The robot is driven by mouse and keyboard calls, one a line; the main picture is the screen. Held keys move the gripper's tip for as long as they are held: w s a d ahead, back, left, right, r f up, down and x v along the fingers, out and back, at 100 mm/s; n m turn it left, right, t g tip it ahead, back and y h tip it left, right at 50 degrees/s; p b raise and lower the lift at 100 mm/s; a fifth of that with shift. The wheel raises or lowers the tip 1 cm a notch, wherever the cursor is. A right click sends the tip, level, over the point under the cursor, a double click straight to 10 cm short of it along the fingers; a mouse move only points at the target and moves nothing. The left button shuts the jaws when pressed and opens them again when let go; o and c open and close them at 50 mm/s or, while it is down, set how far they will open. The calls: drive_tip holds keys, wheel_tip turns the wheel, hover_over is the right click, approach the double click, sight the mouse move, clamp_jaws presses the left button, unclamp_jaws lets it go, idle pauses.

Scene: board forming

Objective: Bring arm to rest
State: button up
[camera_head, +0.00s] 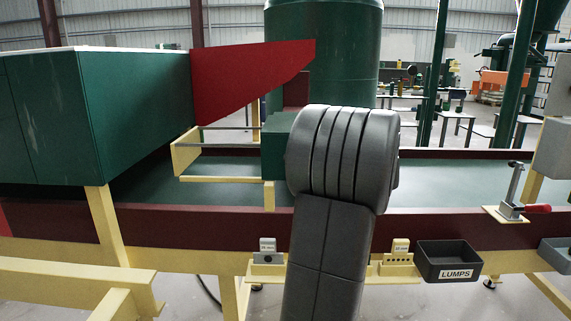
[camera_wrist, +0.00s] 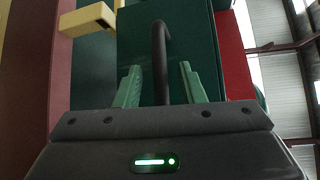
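My gripper (camera_wrist: 160,66) shows in the wrist view, with its two green fingers spread apart. A dark bent bar (camera_wrist: 159,45), like a handle, stands in the gap between the fingers. Space shows on both sides of it, and I cannot tell its exact depth. A dark green panel (camera_wrist: 200,35) lies behind the fingers. In the head view my grey arm rises in the middle and hides my gripper.
A green conveyor bed (camera_head: 440,180) with a dark red side rail (camera_head: 440,226) runs across. A large green housing (camera_head: 130,115) stands left, with a red plate (camera_head: 235,80) beside it. A black bin marked LUMPS (camera_head: 448,252) and a red-handled clamp (camera_head: 513,205) are right.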

drive_tip(key=a, duration=0.3)
drive_tip(key=w+a, duration=0.1)
drive_tip(key=a, duration=0.2)
drive_tip(key=shift+w+f+p, duration=0.1)
drive_tip(key=shift+w+p, duration=0.1)
drive_tip(key=shift+p, duration=0.1)
drive_tip(key=shift+d, duration=0.2)
